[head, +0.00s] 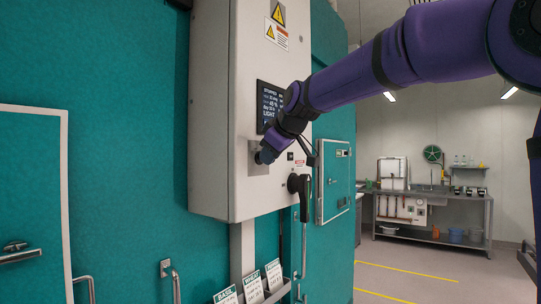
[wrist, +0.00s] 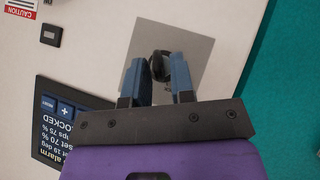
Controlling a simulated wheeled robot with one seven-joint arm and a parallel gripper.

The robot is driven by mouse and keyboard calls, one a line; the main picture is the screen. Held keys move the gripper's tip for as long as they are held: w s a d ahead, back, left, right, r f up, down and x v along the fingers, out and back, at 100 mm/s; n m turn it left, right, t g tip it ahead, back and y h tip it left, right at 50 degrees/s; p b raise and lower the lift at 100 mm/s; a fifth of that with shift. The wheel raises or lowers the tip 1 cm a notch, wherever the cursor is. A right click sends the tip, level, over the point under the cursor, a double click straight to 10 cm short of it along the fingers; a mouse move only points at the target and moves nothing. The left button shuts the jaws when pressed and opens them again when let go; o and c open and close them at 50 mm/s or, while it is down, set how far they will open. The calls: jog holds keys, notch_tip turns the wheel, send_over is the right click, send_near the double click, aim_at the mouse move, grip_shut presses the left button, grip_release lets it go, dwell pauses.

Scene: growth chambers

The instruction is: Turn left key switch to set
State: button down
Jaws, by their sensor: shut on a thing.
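The left key switch sits on a square metal plate (head: 258,160) at the lower left of the grey control cabinet's front. In the wrist view its dark key (wrist: 160,66) stands out from the plate, between the two blue fingers. My gripper (head: 265,156) is shut on the key; in the wrist view my gripper (wrist: 160,75) points straight at the plate. The display (head: 269,104), above the switch, reads in part "LOCKED" in the wrist view (wrist: 62,125).
A black rotary handle (head: 301,187) hangs at the cabinet's lower right, close to my wrist. A small dark button (wrist: 51,34) and a caution label (wrist: 22,5) are nearby. A sink bench (head: 435,205) is far right.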

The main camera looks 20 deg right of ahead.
jog(key=g+y, duration=0.1)
jog(key=m+g+y, duration=0.2)
jog(key=shift+w+d+y, duration=0.25)
jog(key=shift+d+y, duration=0.05)
jog(key=shift+y, duration=0.1)
jog(key=m+g+y, duration=0.2)
jog(key=y, duration=0.1)
jog(key=shift+w+d+f, duration=0.1)
jog(key=shift+w+d, duration=0.05)
jog(key=shift+d, duration=0.05)
jog(key=shift+m+y, duration=0.3)
dwell(0.3)
jog(key=c, duration=1.3)
grip_release()
jog(key=shift+o, duration=0.2)
jog(key=v, duration=1)
jog(key=shift+d+r, duration=0.2)
jog(key=shift+r, duration=0.15)
